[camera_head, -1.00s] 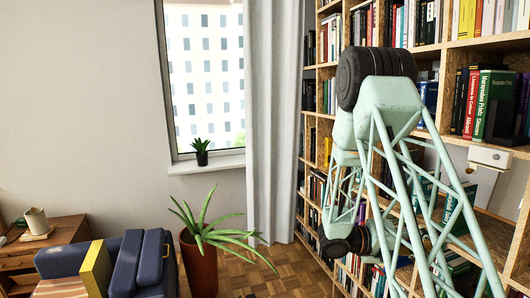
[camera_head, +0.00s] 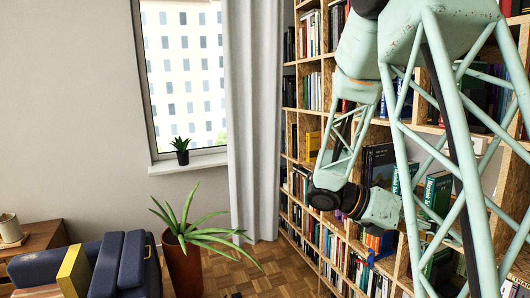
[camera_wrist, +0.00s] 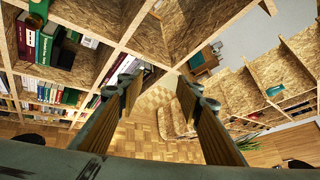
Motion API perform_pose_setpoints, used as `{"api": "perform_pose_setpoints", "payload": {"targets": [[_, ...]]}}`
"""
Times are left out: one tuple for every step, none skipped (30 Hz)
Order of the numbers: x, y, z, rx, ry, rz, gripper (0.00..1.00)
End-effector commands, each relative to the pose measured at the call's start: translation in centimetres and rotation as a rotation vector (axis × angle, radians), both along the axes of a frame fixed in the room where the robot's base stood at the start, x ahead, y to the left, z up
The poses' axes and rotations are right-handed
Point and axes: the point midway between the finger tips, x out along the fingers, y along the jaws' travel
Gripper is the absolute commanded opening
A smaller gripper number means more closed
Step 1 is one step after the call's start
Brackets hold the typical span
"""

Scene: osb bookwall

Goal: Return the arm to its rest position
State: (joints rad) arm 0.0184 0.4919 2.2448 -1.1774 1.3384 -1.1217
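My pale green lattice arm (camera_head: 455,110) fills the right side of the head view, in front of the bookshelf (camera_head: 301,158). It is bent, with its dark wrist joint (camera_head: 326,198) low in front of the shelves. The gripper end is hard to make out there. In the wrist view my gripper (camera_wrist: 160,88) is open, its two fingers well apart. Nothing is between the fingertips; the wooden floor (camera_wrist: 145,135) shows beyond them.
Books such as a green one (camera_wrist: 43,47) fill shelf compartments close to the gripper. In the head view a potted plant (camera_head: 183,262), a dark blue armchair (camera_head: 128,262) and a wooden side table (camera_head: 42,238) stand left. Parquet floor (camera_head: 262,272) lies open between plant and shelves.

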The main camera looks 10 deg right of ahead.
Motion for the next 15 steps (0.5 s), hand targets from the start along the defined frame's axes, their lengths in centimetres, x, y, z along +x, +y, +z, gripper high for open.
{"api": "perform_pose_setpoints", "payload": {"targets": [[-0.6, 0.3, 0.3, 0.007, -0.030, -0.017, 0.33], [-1.0, 0.5, 0.4, 0.011, -0.048, -0.030, 0.33], [-1.5, 0.7, 0.6, 0.018, -0.074, -0.046, 0.33], [-1.8, 0.9, 0.7, 0.023, -0.092, -0.058, 0.33], [-2.2, 1.1, 0.8, 0.029, -0.111, -0.071, 0.33], [-2.6, 1.4, 0.9, 0.035, -0.137, -0.087, 0.33], [-3.0, 1.6, 1.0, 0.040, -0.155, -0.099, 0.33], [-3.4, 1.8, 1.1, 0.044, -0.174, -0.113, 0.33], [-3.8, 2.1, 1.3, 0.051, -0.198, -0.128, 0.33], [-4.2, 2.3, 1.3, 0.056, -0.216, -0.141, 0.33], [-4.6, 2.5, 1.4, 0.061, -0.235, -0.154, 0.33], [-5.0, 2.8, 1.5, 0.068, -0.260, -0.170, 0.33], [-5.4, 3.0, 1.6, 0.072, -0.277, -0.183, 0.33], [-5.7, 3.3, 1.7, 0.077, -0.296, -0.196, 0.33], [-6.2, 3.6, 1.8, 0.084, -0.320, -0.213, 0.33]]}}
